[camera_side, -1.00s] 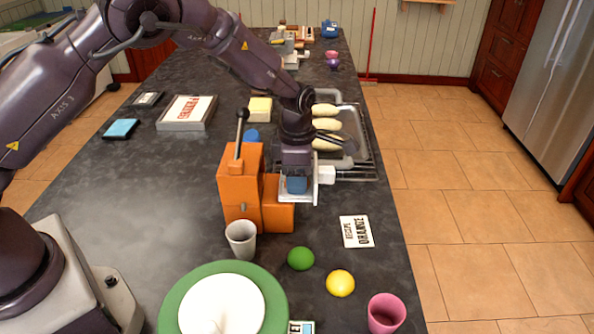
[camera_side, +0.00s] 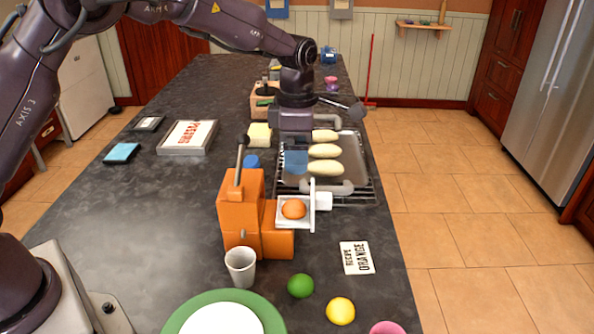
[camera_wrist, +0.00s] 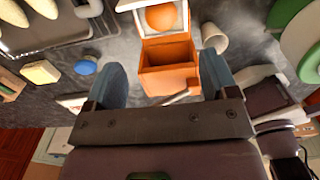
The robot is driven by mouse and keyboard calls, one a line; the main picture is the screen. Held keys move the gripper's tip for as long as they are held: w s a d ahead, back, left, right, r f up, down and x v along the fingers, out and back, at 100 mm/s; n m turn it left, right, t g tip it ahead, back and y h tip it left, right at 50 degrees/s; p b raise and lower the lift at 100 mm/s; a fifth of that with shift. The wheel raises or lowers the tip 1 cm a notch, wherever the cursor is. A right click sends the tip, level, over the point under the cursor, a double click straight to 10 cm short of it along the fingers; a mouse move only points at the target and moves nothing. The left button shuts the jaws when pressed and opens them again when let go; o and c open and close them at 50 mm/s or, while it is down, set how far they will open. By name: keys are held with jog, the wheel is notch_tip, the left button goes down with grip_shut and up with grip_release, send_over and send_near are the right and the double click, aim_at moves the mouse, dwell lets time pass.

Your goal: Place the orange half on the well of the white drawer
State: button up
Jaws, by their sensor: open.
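The orange half (camera_side: 293,209) sits in the white drawer (camera_side: 313,226), which sticks out of the orange machine (camera_side: 241,211). In the wrist view the orange half (camera_wrist: 161,17) also lies within the frame of the white drawer (camera_wrist: 143,33), round side showing. The underside of the orange half is hidden.
A tray (camera_side: 349,147) with several pale loaves lies behind the drawer. A grey cup (camera_side: 240,266), a green ball (camera_side: 301,286), a yellow ball (camera_side: 340,311) and a recipe card (camera_side: 356,258) are in front. The machine's lever (camera_side: 240,162) stands upright.

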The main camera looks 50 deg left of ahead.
jog(key=s+a+r+m+t+h, duration=0.2)
jog(key=s+a+r+m+t, duration=0.15)
jog(key=s+r+m, duration=1)
jog(key=s+a+m+t+y, duration=0.1)
jog(key=s+m+t+y, duration=0.1)
jog(key=s+m, duration=1.1)
jog(key=shift+s+a, duration=0.3)
jog(key=shift+s, duration=0.35)
jog(key=shift+m, duration=0.25)
